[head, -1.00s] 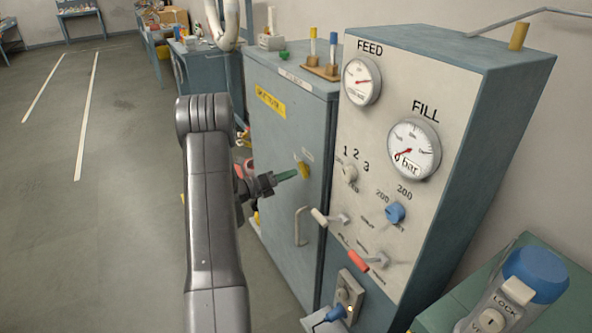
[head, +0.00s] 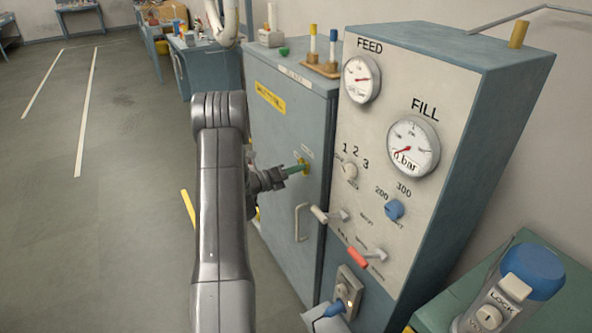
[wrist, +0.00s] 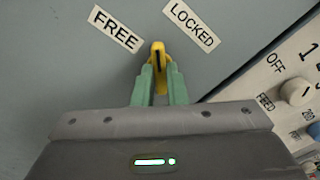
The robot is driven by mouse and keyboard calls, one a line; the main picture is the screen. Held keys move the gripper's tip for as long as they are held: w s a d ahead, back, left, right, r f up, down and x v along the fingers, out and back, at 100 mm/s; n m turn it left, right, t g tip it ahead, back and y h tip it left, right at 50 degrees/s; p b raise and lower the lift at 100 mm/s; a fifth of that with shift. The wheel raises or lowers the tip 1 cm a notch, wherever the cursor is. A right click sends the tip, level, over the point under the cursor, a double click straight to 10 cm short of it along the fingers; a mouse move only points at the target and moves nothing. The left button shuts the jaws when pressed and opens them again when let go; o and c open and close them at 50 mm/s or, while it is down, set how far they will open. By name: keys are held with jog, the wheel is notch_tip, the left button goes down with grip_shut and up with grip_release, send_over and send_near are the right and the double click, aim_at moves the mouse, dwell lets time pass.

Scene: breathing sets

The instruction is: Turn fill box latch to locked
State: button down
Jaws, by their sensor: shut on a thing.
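The fill box latch is a small yellow handle (head: 305,164) on the blue-grey door of the fill box (head: 285,205). In the wrist view the latch (wrist: 158,52) has a dark line down its face and stands between the FREE label (wrist: 116,27) on the left and the LOCKED label (wrist: 192,25) on the right. My gripper (head: 299,169) reaches the door from the left. Its green fingers (wrist: 158,82) are shut on the latch, one on each side. The fingers hide the lower part of the latch.
A door handle (head: 299,222) sits below the latch. To the right, the panel (head: 365,130) carries gauges, a blue knob (head: 394,209) and levers, including a red one (head: 357,256). Small bottles in a wooden stand (head: 322,69) are on top of the box. Open floor lies left.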

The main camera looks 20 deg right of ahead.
jog(key=shift+f+b, duration=0.15)
jog(key=shift+b, duration=0.3)
jog(key=m+b, duration=0.8)
jog(key=b, duration=0.5)
jog(key=shift+m, duration=0.3)
jog(key=c, duration=1.5)
grip_release()
jog(key=shift+o, duration=0.2)
